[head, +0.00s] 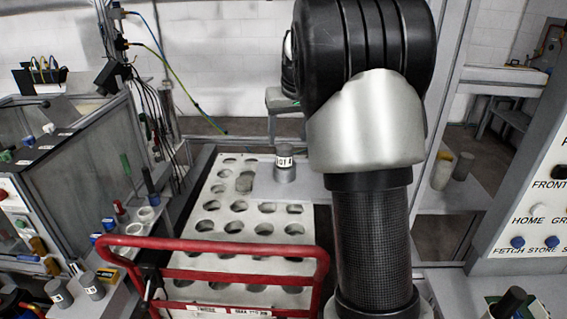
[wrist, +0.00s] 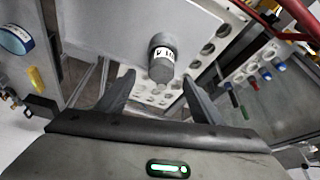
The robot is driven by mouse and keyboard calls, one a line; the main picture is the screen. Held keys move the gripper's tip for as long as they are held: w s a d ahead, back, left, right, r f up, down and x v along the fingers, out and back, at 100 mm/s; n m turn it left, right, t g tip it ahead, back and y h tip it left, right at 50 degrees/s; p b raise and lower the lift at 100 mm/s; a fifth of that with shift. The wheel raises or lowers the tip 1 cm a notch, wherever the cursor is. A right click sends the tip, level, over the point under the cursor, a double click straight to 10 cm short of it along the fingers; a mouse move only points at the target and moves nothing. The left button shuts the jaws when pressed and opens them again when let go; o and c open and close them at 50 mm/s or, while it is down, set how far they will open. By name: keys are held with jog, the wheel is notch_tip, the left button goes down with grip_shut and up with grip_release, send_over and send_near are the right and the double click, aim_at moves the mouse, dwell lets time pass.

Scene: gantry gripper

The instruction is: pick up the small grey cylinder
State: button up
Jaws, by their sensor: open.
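A small grey cylinder (head: 285,172) with a white printed label and a darker top stands upright on the pale surface at the back right of the holed tray. The cylinder appears in line with the gap, but I cannot tell the exact distance. My gripper is hidden in the head view.
The holed tray (head: 228,222) has a red rail (head: 215,245) along its front. More labelled cylinders (head: 92,286) stand at the lower left. A button panel (head: 530,215) is at the right.

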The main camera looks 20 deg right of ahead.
aim_at(285, 147)
jog(key=x, duration=0.8)
jog(key=shift+a+f, duration=0.1)
jog(key=shift+a, duration=0.05)
jog(key=c, duration=1.5)
notch_tip(285, 147, up, 10)
jog(key=shift+r+p, duration=0.1)
jog(key=shift+p, duration=0.35)
